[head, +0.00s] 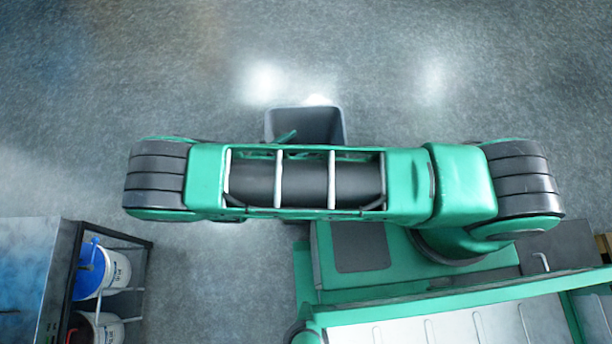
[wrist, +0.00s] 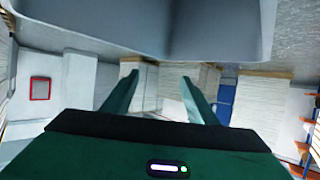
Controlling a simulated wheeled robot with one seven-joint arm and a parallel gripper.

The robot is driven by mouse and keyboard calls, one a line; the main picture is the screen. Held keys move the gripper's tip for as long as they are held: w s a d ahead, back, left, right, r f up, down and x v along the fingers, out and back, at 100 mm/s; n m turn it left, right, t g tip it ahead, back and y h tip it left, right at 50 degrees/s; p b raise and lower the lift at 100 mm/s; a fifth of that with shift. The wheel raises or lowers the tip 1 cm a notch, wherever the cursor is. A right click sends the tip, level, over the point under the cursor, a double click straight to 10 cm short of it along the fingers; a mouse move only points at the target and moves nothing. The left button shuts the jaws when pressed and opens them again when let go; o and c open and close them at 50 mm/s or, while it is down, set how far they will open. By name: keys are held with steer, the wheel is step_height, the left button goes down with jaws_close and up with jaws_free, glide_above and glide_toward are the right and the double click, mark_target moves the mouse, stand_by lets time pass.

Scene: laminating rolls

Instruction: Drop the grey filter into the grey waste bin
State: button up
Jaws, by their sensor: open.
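The grey waste bin (head: 335,124) stands on the floor in the head view, partly covered by my arm. A small green piece shows at the bin's opening, perhaps part of my gripper. In the wrist view my gripper (wrist: 158,77) has its two green fingers apart with nothing between them. A large smooth grey surface fills the top of that view just beyond the fingertips; it looks like the bin's side. I cannot make out the grey filter in either view; the bin's inside is mostly hidden.
A dark-framed rack (head: 72,270) holding white buckets (head: 115,270) stands at the lower left. The floor (head: 400,60) behind the bin is clear. The wrist view shows shelving (wrist: 305,130) at the right and a red-framed panel (wrist: 40,88) at the left.

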steer(key=v, duration=0.6)
steer(key=shift+a, duration=0.1)
stand_by(0.3)
